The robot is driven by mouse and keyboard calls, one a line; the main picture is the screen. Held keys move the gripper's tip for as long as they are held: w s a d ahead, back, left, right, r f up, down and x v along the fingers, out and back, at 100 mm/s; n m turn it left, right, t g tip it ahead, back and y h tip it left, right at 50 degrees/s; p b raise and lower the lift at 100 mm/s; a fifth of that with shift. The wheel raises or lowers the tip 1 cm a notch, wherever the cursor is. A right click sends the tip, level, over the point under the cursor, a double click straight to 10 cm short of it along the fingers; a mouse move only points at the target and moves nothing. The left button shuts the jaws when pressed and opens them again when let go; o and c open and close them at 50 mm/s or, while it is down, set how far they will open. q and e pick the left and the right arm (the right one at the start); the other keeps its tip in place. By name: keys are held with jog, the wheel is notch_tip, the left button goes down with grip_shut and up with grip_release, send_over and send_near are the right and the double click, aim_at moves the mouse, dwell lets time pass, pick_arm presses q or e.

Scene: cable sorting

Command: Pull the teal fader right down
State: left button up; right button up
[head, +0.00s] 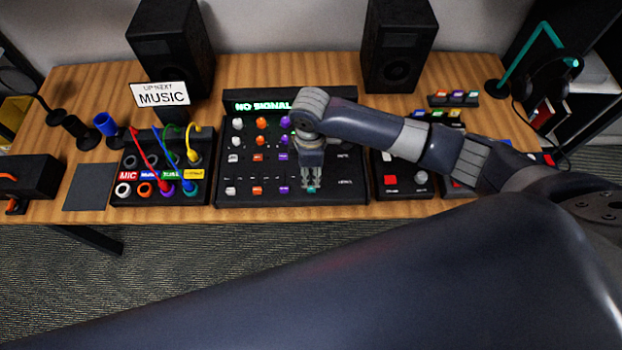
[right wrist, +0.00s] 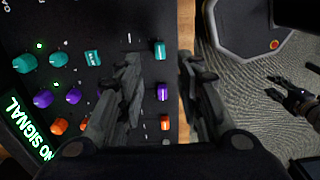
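The teal fader cap (head: 312,189) is at the front edge of the black mixer panel (head: 340,196), at the bottom of the rightmost knob column. My right gripper (head: 311,186) points down over it. In the right wrist view the teal fader (right wrist: 160,50) lies between the two spread fingertips of my right gripper (right wrist: 160,62), with a gap on both sides. The purple fader (right wrist: 163,92) and orange fader (right wrist: 165,124) are in the same row. My left gripper (right wrist: 285,92) shows in the right wrist view over the carpet, its fingers apart and empty; it is outside the head view.
A patch box (head: 118,196) with coloured cables stands left of the mixer. A box with a red button (head: 391,180) stands to the right. Two speakers (head: 398,45) are behind. The mixer screen reads "NO SIGNAL" in the right wrist view (right wrist: 28,128).

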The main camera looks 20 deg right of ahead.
notch_tip(320, 180, up, 4)
jog(key=shift+f, duration=0.1)
jog(key=shift+s, duration=0.1)
dwell(0.5)
